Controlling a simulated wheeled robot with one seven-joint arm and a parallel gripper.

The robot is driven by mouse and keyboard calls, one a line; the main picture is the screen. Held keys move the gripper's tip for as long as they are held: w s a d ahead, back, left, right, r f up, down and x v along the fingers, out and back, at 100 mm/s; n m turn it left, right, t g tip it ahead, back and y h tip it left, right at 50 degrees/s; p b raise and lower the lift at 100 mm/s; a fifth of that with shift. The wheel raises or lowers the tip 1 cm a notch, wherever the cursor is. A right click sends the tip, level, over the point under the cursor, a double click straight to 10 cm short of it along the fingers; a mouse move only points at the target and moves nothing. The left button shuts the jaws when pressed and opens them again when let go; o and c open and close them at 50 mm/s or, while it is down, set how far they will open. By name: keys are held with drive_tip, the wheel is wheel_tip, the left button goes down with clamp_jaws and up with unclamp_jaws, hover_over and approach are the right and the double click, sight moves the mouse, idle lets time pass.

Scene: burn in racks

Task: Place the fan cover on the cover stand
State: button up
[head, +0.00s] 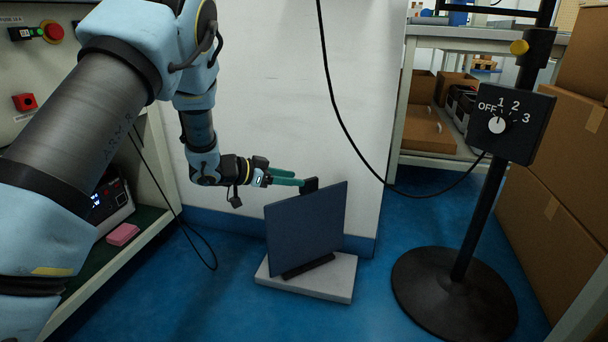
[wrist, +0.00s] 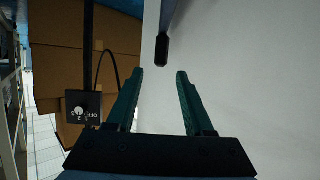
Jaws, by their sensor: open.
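The fan cover (head: 305,230) is a flat dark blue square panel. It stands nearly upright, a little tilted, in the black slot of the cover stand, a low white slab (head: 335,284) on the floor. A black grip tab (head: 310,185) sits at the cover's top edge. My gripper (head: 298,178) is open, its green fingers pointing at this tab from the left. In the wrist view, the tab (wrist: 162,50) lies just ahead of and between the two fingertips (wrist: 160,72), with nothing between the fingers. The cover shows there only as a thin edge.
A white wall stands behind the cover. To the right are a black pole on a round base (head: 455,292) with a dial switch box (head: 511,124), and cardboard boxes (head: 555,210). A hanging black cable crosses above. A bench with a pink block (head: 122,235) is at left.

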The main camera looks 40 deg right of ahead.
drive_tip(key=p+v, duration=0.1)
drive_tip(key=v, duration=0.4)
drive_tip(key=shift+a+r, duration=0.1)
drive_tip(key=shift+a, duration=0.05)
drive_tip(key=w+a+r+n+t+y, duration=0.2)
drive_tip(key=w+a+n+t, duration=0.25)
drive_tip(key=w+a, duration=0.35)
drive_tip(key=w+a+r+n+t+y, duration=0.25)
drive_tip(key=w+a+t, duration=0.25)
drive_tip(key=w+a, duration=0.25)
drive_tip(key=a+r+n+y, duration=0.1)
drive_tip(key=a+n+y, duration=0.4)
drive_tip(key=a, duration=1.1)
drive_tip(key=s+a+n+g+y, duration=0.45)
drive_tip(key=s+a+n, duration=0.25)
drive_tip(key=s+a, duration=1.15)
wheel_tip(320, 180, up, 47)
drive_tip(key=s+d+p, duration=0.1)
drive_tip(key=p, duration=4.6)
drive_tip(key=shift+s+d+g+h+p, duration=0.3)
drive_tip(key=shift+s+d+h, duration=0.05)
drive_tip(key=shift+h, duration=0.05)
